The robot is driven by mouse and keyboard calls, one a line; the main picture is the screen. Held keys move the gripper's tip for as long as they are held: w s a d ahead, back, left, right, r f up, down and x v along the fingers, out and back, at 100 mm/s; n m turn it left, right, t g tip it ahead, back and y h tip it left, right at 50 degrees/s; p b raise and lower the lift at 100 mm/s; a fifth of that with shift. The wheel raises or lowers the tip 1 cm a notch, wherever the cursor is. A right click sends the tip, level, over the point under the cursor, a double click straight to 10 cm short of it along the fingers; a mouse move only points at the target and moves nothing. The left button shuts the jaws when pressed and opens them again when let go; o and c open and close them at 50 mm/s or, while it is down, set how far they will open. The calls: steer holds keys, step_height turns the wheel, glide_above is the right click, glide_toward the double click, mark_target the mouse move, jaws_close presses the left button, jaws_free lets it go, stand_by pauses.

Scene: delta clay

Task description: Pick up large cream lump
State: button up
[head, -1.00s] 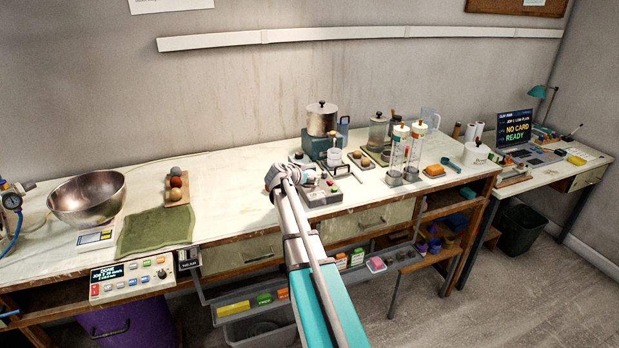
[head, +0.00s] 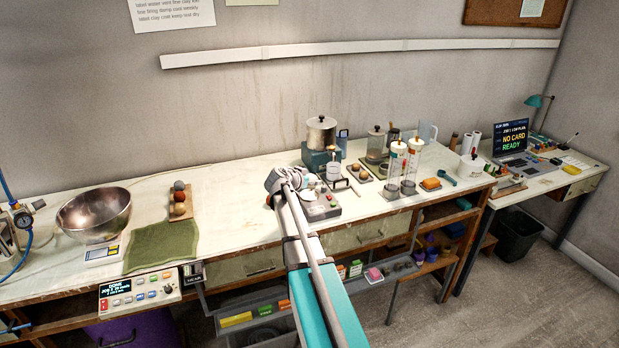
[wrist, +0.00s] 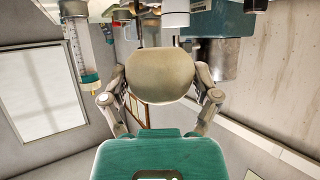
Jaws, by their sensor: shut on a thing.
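A large cream lump (wrist: 160,73), smooth and rounded, fills the middle of the wrist view between the two fingers of my gripper (wrist: 161,84). The fingers touch it on its left and right sides, and my gripper is shut on it. In the head view my gripper (head: 284,181) is over the middle of the long bench, seen past my arm. The lump cannot be made out there.
A board (head: 189,215) with several lumps lies near a green cloth (head: 160,245) and a metal bowl (head: 95,214). A metal pot (head: 321,132), a control box (head: 322,205) and clear cylinders (head: 411,165) stand around and right of my gripper. The bench between cloth and gripper is clear.

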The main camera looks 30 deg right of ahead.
steer(key=s+a+r+p, duration=0.5)
steer(key=s+r, duration=0.1)
steer(key=s, duration=0.4)
steer(key=shift+r, duration=0.25)
steer(key=shift+w, duration=0.1)
stand_by(1.1)
